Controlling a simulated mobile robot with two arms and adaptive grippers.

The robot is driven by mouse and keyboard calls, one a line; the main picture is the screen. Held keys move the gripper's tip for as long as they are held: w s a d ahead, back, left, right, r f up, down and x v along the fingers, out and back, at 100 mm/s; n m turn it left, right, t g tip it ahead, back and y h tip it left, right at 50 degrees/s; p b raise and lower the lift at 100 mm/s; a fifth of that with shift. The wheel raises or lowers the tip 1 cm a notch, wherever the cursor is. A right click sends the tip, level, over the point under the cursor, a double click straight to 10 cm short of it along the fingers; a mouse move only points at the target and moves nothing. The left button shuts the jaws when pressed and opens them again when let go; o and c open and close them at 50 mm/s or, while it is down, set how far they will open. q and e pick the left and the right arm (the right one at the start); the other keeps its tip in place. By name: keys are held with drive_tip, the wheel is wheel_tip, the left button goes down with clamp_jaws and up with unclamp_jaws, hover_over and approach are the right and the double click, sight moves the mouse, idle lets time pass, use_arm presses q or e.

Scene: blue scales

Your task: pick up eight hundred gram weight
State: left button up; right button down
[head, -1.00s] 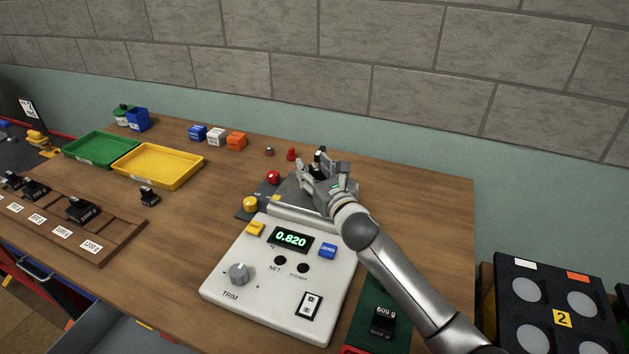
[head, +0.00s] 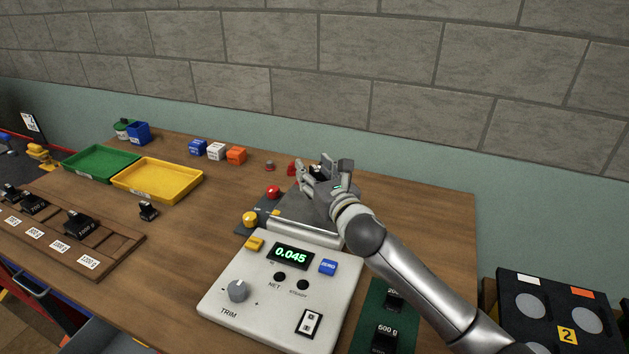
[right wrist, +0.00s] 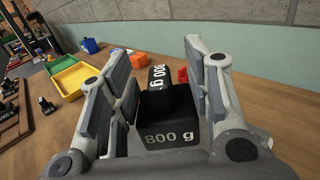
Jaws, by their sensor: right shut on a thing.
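The black 800 g weight (right wrist: 168,122) is between the fingers of my right gripper (right wrist: 165,95) in the right wrist view, its white label facing the camera. In the head view my right gripper (head: 325,178) is over the scale's metal pan (head: 300,212), shut on the weight, which is mostly hidden by the fingers. The scale (head: 272,325) has a green display (head: 290,255) reading 0.045. My left gripper is not in view.
A green mat (head: 369,322) with a 600 g weight (head: 384,338) and another weight lies right of the scale. A wooden rack (head: 125,240) with weights, yellow tray (head: 157,180) and green tray (head: 100,164) are left. Coloured cubes (head: 216,151) stand behind. The table's right side is clear.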

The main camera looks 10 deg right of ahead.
drive_tip(key=s+a+r+p, duration=0.2)
drive_tip(key=s+r+p, duration=0.1)
drive_tip(key=s+r, duration=0.75)
drive_tip(key=w+f, duration=0.3)
drive_tip(key=w+d+f, duration=0.1)
drive_tip(key=w+f, duration=0.3)
drive_tip(key=w+d+f+p, duration=0.1)
drive_tip(key=w+f, duration=0.2)
drive_tip(key=w, duration=0.1)
drive_tip(key=shift+f, duration=0.2)
drive_tip(key=shift+w+d+f, duration=0.1)
drive_tip(key=shift+w+f, duration=0.5)
drive_tip(key=shift+f, duration=0.25)
wheel_tip(320, 180, down, 3)
drive_tip(key=shift+r, duration=0.15)
